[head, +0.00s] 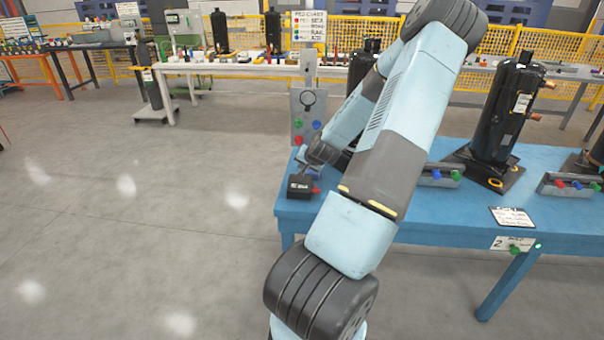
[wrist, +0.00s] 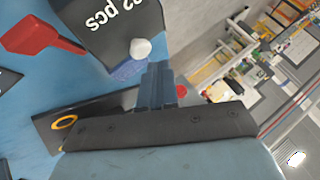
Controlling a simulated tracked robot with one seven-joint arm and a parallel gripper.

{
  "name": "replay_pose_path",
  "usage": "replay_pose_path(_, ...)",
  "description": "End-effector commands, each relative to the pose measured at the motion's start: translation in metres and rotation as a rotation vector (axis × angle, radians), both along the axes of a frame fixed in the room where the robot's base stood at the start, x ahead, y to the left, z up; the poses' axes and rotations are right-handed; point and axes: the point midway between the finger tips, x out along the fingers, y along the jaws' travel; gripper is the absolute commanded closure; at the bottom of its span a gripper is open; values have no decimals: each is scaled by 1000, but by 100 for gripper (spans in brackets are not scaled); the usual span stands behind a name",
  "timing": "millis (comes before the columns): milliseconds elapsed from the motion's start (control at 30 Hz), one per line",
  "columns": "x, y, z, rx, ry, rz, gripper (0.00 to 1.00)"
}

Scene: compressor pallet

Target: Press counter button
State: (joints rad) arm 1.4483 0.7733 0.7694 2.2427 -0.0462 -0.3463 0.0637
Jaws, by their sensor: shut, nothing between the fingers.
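The counter (head: 300,187) is a small black box with white lettering at the left front corner of the blue table. In the wrist view the black counter (wrist: 118,22) shows upside-down "pcs" lettering at the top. A round white knob (wrist: 141,47) stands at its lower right edge, with a blue part (wrist: 128,71) just below it; I cannot tell for sure which is the button. My gripper (wrist: 155,68) is shut and empty, its fingertips just below the white knob in the picture; contact cannot be told. In the head view my gripper (head: 316,157) is above and behind the counter.
A red handle-shaped piece (wrist: 45,35) lies beside the counter. A grey panel (head: 307,118) with coloured buttons stands behind it. The blue table (head: 425,222) also carries black compressors (head: 505,110) and grey button strips (head: 438,177). Left of the table is open floor.

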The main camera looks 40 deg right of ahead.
Motion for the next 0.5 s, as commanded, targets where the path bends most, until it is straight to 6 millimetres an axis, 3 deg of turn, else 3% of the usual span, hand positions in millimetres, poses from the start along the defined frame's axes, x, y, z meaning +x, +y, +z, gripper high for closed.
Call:
replay_pose_path(267,0,0,4,-1,0,0,100)
replay_pose_path(500,0,0,22,-3,-1,0,100)
